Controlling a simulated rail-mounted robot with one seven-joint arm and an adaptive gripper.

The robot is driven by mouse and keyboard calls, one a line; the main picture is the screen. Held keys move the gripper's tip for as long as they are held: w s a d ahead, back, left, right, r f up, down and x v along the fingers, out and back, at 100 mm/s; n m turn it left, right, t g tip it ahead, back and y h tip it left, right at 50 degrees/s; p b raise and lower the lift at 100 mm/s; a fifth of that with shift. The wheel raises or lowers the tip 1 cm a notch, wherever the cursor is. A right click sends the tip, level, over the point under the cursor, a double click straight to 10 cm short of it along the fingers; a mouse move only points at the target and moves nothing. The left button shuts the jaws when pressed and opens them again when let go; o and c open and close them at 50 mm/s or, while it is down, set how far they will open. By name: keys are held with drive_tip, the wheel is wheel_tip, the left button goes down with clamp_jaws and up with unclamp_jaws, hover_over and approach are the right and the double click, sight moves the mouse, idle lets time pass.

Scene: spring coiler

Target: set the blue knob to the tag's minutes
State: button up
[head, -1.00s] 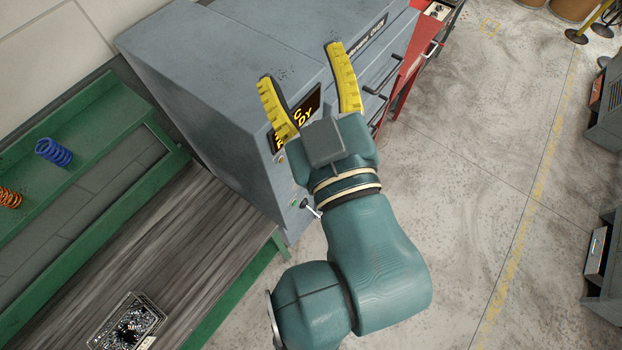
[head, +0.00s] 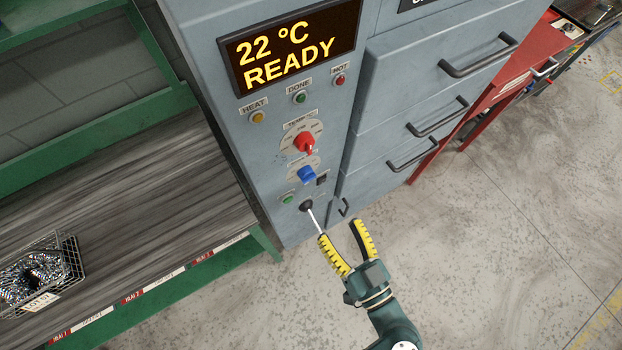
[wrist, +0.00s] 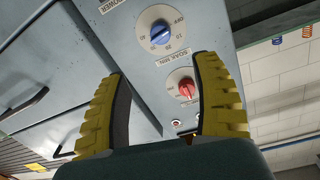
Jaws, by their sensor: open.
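The blue knob (head: 307,174) is on the front panel of the grey oven, below a red knob (head: 304,142). In the wrist view the blue knob (wrist: 160,34) sits on a white numbered dial marked OFF, with a soak-minutes label beside it. My gripper (head: 340,232) is open and empty, below and to the right of the blue knob, apart from it. In the wrist view my gripper's fingers (wrist: 160,68) spread below the blue dial. A small tag (head: 40,302) hangs on the wire basket at left; it seems to read a lot number, and I cannot read minutes on it.
A white-shafted lever (head: 314,219) sticks out of the panel close to my left finger. The display (head: 291,47) reads 22 °C READY. Drawer handles (head: 437,117) project at right. A green bench (head: 196,279) stands at left. The floor at lower right is clear.

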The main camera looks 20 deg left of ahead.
sight(309, 177)
drive_tip(key=p+x, duration=0.1)
drive_tip(key=x, duration=1.3)
drive_tip(key=shift+w+a, duration=0.15)
drive_tip(key=shift+a, duration=0.15)
clamp_jaws()
